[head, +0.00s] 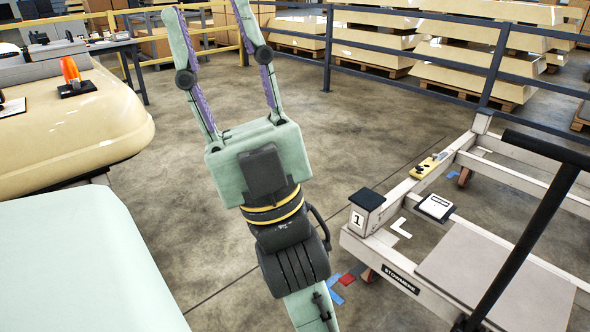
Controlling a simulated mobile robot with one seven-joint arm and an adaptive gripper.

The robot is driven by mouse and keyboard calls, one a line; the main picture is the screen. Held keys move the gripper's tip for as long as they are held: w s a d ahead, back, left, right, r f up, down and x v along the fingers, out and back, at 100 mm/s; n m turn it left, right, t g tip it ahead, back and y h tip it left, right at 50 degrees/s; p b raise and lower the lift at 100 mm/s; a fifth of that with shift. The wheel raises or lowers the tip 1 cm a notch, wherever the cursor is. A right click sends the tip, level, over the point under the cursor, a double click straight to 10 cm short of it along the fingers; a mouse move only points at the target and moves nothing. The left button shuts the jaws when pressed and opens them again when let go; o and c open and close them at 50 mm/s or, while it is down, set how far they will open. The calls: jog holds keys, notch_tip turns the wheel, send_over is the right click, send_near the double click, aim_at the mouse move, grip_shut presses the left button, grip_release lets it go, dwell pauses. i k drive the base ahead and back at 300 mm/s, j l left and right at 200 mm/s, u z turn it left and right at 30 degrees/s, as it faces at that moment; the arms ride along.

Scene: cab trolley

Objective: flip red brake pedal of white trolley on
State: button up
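The white trolley (518,182) stands at the right, with a low frame, a grey deck, a dark push handle (530,235) and a post marked 1 (358,219). A reddish-brown caster (368,275) shows under its near left corner and another (464,177) farther back.
A yellow device (430,165) and a white-and-black box (435,207) lie on the trolley. A cream rounded body (85,125) is at the left. Railings (400,45) close off the back. Open floor lies between.

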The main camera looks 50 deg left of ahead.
aim_at(348, 278)
jog(key=u, duration=1.05)
jog(key=i+j+u, duration=0.1)
jog(key=i+j, duration=0.15)
jog(key=i, duration=0.25)
jog(key=i+j, duration=0.25)
jog(key=i, duration=0.25)
jog(key=j+u, duration=0.05)
